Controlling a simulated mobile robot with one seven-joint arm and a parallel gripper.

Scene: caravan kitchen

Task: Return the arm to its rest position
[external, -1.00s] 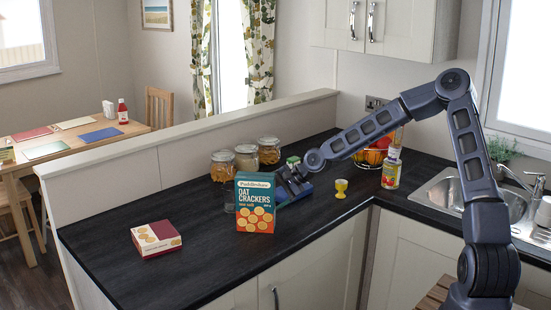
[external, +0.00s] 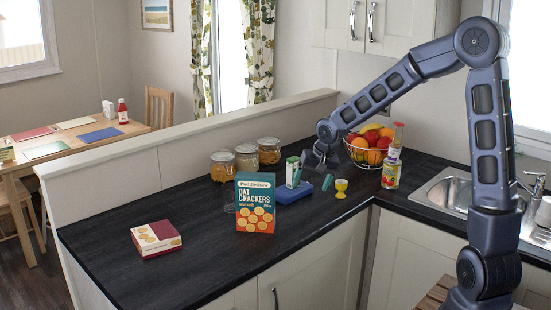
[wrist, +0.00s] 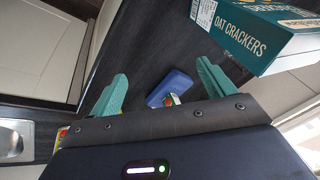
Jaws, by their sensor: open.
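My arm reaches from the right over the dark worktop (external: 180,235), bent at a high elbow. My gripper (external: 312,182) points down near the back of the worktop, right of a blue block-like object (external: 293,195). Its teal fingers are apart with nothing between them. In the wrist view, my gripper (wrist: 162,75) is also open, and the blue object (wrist: 172,88) lies beyond the fingers. A small green-and-white carton (external: 292,170) stands at the blue object; whether on or behind it, I cannot tell.
An oat crackers box (external: 255,205) stands left of the gripper, with glass jars (external: 246,158) behind. A yellow egg cup (external: 341,188), fruit bowl (external: 370,150) and bottle (external: 391,172) stand right. A red-and-white box (external: 156,239) lies front left. The left worktop is mostly clear.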

